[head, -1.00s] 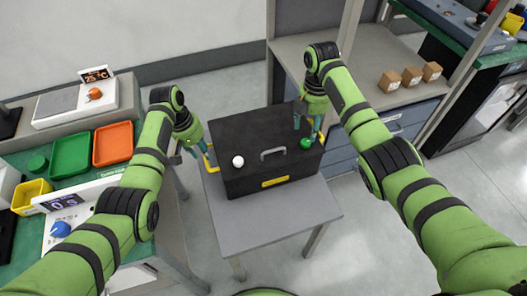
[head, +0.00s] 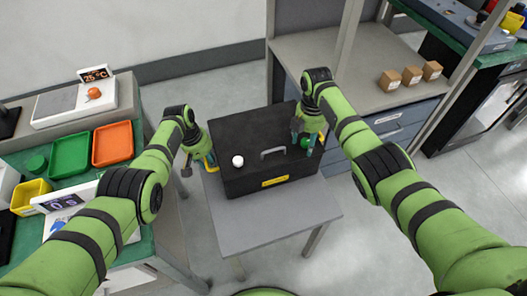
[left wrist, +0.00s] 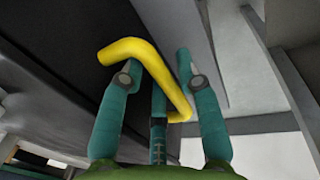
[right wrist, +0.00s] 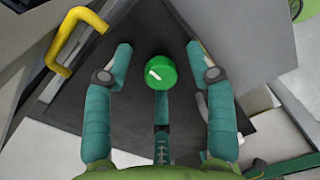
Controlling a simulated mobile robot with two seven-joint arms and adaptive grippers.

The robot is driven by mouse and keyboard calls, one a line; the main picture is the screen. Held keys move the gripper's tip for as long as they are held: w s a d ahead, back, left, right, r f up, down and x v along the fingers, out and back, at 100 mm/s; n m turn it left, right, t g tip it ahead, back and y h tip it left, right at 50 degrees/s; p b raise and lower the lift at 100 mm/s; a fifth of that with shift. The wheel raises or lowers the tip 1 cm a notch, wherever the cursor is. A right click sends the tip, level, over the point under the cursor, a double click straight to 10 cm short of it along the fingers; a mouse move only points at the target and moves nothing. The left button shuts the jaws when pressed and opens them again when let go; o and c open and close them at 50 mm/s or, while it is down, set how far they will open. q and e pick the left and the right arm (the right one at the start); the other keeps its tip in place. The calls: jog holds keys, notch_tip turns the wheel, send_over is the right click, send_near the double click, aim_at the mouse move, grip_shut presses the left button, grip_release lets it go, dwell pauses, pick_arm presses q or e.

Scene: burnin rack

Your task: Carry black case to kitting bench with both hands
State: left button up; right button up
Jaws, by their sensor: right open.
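The black case (head: 245,150) stands on a small grey table in the head view. It has a grey top handle (head: 273,152), a yellow front label and a yellow handle at each side. My left gripper (head: 208,160) is at the case's left side. In the left wrist view its open fingers straddle the left yellow handle (left wrist: 135,50), with gaps showing. My right gripper (head: 308,138) is open above the lid's right part. In the right wrist view a green ball (right wrist: 160,68) shows between its fingers; the right yellow handle (right wrist: 72,38) is outside them, to the left. Contact with the ball is unclear.
A white ball (head: 238,161) is on the lid's left part. The grey table (head: 270,222) has bare top in front of the case. A green-topped bench (head: 150,225) with trays is at left. A shelf unit (head: 350,75) with small boxes stands close behind right.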

pick_arm(q)
jog(key=c, duration=0.7)
pick_arm(e)
jog(key=c, duration=0.7)
grip_shut()
